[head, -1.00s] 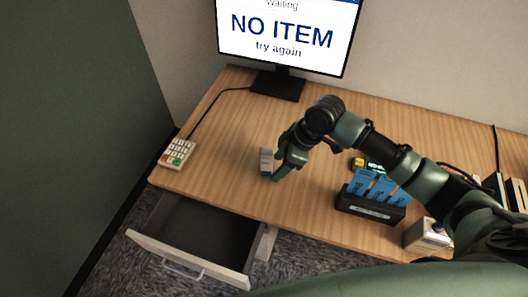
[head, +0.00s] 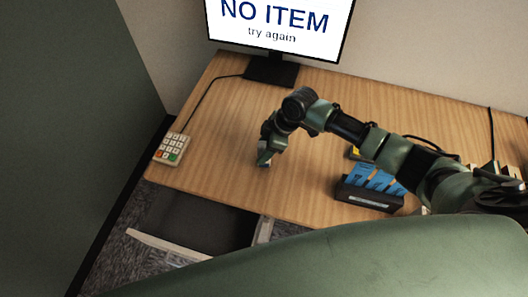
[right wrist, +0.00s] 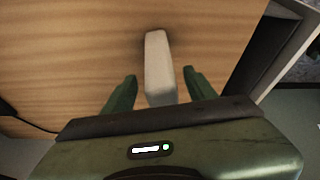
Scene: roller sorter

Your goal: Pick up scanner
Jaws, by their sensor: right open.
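A pale grey, narrow upright block (right wrist: 157,60), which I take to be the scanner, stands on the wooden desk in the right wrist view. My right gripper (right wrist: 159,80) is open, with one green finger on each side of the block and small gaps visible. In the head view my right gripper (head: 265,158) points down near the desk's front edge and hides most of the block. My left gripper is not in view.
A monitor (head: 275,20) reading "NO ITEM try again" stands at the back. A keypad (head: 172,150) is at the left. A black holder (head: 368,197) with blue cards stands right of my gripper. An open drawer (head: 195,220) juts out below the desk (head: 222,125).

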